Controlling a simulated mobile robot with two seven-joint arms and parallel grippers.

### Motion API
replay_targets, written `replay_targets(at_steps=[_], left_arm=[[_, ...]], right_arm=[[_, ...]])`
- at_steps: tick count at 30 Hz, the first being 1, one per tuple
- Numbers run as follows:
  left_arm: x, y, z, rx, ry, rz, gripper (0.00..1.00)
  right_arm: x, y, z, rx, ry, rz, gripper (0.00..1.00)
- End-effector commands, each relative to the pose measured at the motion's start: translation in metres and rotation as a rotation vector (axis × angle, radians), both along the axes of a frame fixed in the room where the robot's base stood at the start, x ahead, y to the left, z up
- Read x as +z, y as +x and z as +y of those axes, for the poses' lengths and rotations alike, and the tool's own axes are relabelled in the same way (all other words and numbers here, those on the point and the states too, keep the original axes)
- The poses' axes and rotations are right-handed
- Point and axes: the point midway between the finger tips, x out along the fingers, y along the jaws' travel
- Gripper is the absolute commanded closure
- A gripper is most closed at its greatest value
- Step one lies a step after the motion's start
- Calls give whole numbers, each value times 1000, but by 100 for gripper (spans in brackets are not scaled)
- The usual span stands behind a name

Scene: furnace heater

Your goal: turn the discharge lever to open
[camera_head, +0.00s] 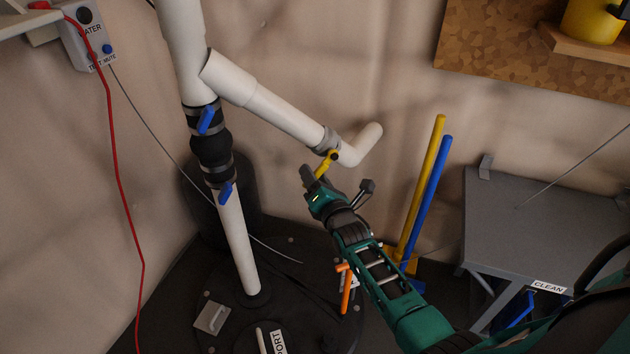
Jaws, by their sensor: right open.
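A white pipe branch (270,110) slopes down to the right from the upright pipe and ends in an upturned elbow. A short yellow lever (327,163) sits at the grey collar on this branch; I see no label on it, but it is the lever nearest my gripper. My right gripper (337,182) is open just below the collar. Its left finger is close beside the lever's lower end, and its right finger stands well apart to the right. I cannot tell whether the left finger touches the lever. My left gripper is out of view.
The upright pipe has blue handles (206,121) on black couplings. An orange handle (346,290) is below my right forearm. Yellow and blue poles (432,200) lean behind it. A grey table (540,225) stands at right. A red cable (115,170) hangs at left.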

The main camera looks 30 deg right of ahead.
Motion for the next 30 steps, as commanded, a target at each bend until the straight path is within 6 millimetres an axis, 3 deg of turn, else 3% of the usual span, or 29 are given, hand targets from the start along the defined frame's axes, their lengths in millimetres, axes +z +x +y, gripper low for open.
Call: replay_targets(at_steps=[8,22,30], left_arm=[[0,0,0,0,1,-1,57],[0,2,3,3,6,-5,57],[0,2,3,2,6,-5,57]], right_arm=[[0,1,0,0,0,0,55],[0,0,0,0,0,0,100],[0,0,0,0,0,0,100]])
